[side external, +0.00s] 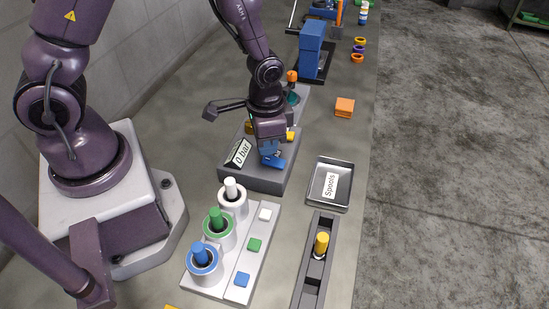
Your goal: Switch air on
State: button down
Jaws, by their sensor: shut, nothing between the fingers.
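A grey box (262,180) stands on the bench with a tilted display (238,153) that reads "0 bar". A blue handle-like part (273,162) is at the right end of the box's front. My gripper (271,147) points down just above this blue part; its fingers are shut with nothing between them. I cannot tell whether the fingertips touch the blue part. The gripper and wrist hide much of the box's back.
An empty-looking tray (344,205) labelled "Spools" lies to the right. In front are a stand of white, green and blue posts (216,223) and a dark rail with a yellow cylinder (321,244). An orange block (344,107) and a blue press-like unit (311,48) are behind.

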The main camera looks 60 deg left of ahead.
jog(key=shift+f, duration=1.15)
dwell(0.4)
jog(key=shift+r, duration=3.5)
jog(key=s+r+g, duration=0.1)
jog(key=s, duration=0.1)
notch_tip(320, 180, up, 21)
jog(key=n+t, duration=0.3)
jog(key=t, duration=0.4)
send_over(267, 159)
jog(key=s+a, duration=0.3)
jog(key=s, duration=0.7)
jog(key=shift+s+d+r, duration=0.1)
jog(key=shift+s+d, duration=0.05)
jog(key=shift+s, duration=0.05)
